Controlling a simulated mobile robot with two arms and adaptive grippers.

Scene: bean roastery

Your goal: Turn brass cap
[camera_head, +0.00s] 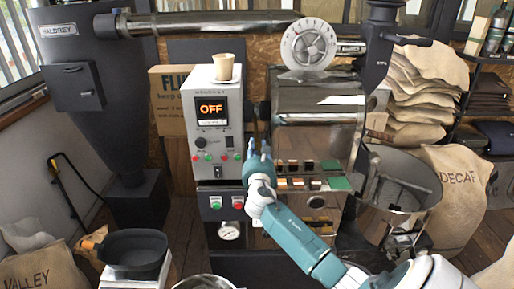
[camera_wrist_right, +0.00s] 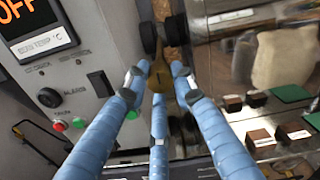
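The brass cap (camera_wrist_right: 160,82) shows in the right wrist view as a small dull gold piece at the front of the roaster, between the control panel and the drum. My right gripper (camera_wrist_right: 160,76) has three blue fingers reaching toward it. The fingertips stand spread around the cap, and I cannot make out firm contact. In the head view my right gripper (camera_head: 258,148) is in front of the gap between panel and drum, and the cap is hidden there. My left gripper is not in view.
The control panel (camera_head: 196,120) with an OFF display and buttons is close on the left. The steel drum (camera_head: 320,112) is on the right, above a row of small sample blocks (camera_head: 300,166). A round cooling bin (camera_head: 405,185) stands further right. A paper cup (camera_head: 223,68) sits on the panel.

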